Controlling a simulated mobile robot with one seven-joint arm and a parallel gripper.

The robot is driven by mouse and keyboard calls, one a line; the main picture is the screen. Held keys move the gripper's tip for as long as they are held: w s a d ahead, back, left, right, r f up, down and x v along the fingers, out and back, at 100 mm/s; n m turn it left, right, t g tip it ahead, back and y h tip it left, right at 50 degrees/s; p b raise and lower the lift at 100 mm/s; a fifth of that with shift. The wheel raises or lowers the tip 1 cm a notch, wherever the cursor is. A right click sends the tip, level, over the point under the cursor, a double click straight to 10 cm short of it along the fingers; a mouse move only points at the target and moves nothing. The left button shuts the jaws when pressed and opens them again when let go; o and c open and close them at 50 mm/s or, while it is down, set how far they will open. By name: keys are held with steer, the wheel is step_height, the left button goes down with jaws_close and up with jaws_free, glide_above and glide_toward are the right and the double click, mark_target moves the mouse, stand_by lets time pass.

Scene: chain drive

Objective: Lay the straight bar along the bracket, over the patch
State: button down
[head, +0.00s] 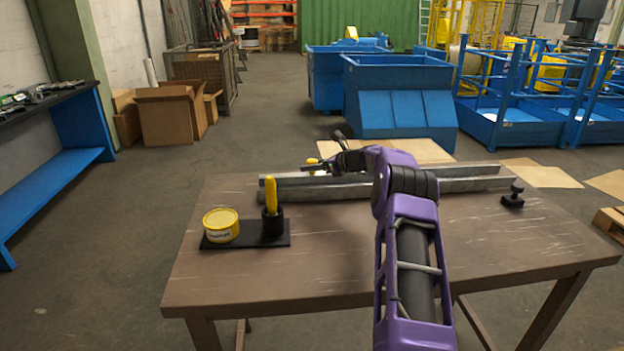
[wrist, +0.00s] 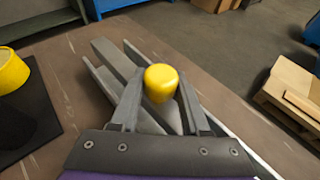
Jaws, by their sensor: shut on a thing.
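Long grey metal lengths lie side by side along the far part of the table. The near one (head: 320,192) looks like the bracket; the far one (head: 275,181) runs parallel to it. I cannot tell which is the straight bar. My gripper (head: 314,166) is at the far side, over the left half of the metal. It is shut on a rounded yellow knob (wrist: 161,80), which stands between the fingers in the wrist view. The knob's lower end is hidden, so I cannot tell whether it is fixed to the bar. The patch cannot be made out.
A yellow tin (head: 221,225) and a black cup (head: 272,222) with an upright yellow handle (head: 270,192) stand on a black mat (head: 225,244) at the left. A small black clamp-like piece (head: 513,196) is at the right. The table's front (head: 300,270) is bare.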

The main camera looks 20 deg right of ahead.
mark_target(317, 175)
steer(key=shift+w+f, duration=0.1)
steer(key=shift+f, duration=1.6)
steer(key=shift+f, duration=0.2)
steer(key=shift+c, duration=1.9)
jaws_free()
steer(key=shift+f, duration=0.1)
steer(key=v, duration=1.2)
